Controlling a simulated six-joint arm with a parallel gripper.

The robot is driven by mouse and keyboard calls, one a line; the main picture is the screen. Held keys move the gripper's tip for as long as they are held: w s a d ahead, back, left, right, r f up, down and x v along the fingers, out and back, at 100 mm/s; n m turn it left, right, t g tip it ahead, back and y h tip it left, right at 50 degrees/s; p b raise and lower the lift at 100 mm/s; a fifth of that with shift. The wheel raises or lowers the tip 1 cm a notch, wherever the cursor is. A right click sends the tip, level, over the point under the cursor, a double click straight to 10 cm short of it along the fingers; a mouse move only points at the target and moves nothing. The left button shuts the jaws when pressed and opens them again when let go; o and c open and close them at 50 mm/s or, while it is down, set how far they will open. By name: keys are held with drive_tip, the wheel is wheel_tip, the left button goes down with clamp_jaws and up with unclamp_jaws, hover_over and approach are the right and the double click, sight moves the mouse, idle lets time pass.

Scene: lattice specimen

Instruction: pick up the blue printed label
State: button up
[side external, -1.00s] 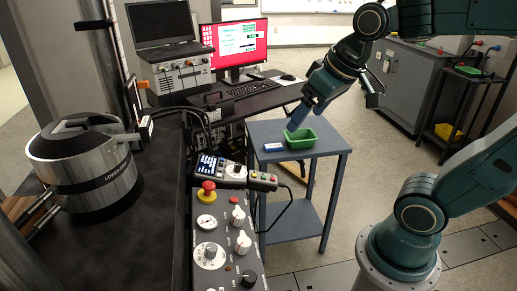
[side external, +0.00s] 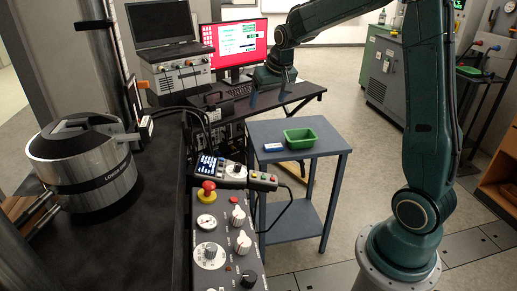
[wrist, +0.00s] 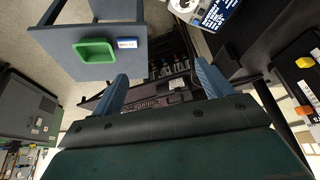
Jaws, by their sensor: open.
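The blue printed label (side external: 273,147), blue with a white part, lies flat on the small blue-grey table (side external: 330,148), just left of a green tray (side external: 300,138). In the wrist view the label (wrist: 127,43) shows beyond the fingers, to the upper left, beside the green tray (wrist: 96,51). My gripper (side external: 269,94) is behind and above the table, near the desk with the monitor, clear of the label. In the wrist view my gripper (wrist: 160,82) has its two blue fingers spread wide with nothing held between them.
A desk with a keyboard and a red-screened monitor (side external: 240,45) stands behind the table. A control panel (side external: 223,240) with a red stop button is at the table's front left. The table top in front of the label and tray is bare.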

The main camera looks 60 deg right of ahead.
drive_tip(key=w+d+f+m+g+h, duration=0.1)
drive_tip(key=w+d+f+m, duration=0.2)
drive_tip(key=d+f, duration=1.3)
drive_tip(key=shift+w+d+f, duration=0.3)
drive_tip(key=shift+w+f, duration=0.2)
drive_tip(key=shift+w, duration=0.55)
drive_tip(key=shift+f, duration=0.1)
hover_over(274, 146)
drive_tip(key=s+a, duration=0.2)
drive_tip(key=shift+w+d+f, duration=0.1)
drive_tip(key=shift+d+f, duration=0.05)
drive_tip(key=shift+f, duration=3.7)
drive_tip(key=shift+f, duration=0.1)
drive_tip(key=shift+x, duration=2.5)
drive_tip(key=c, duration=0.6)
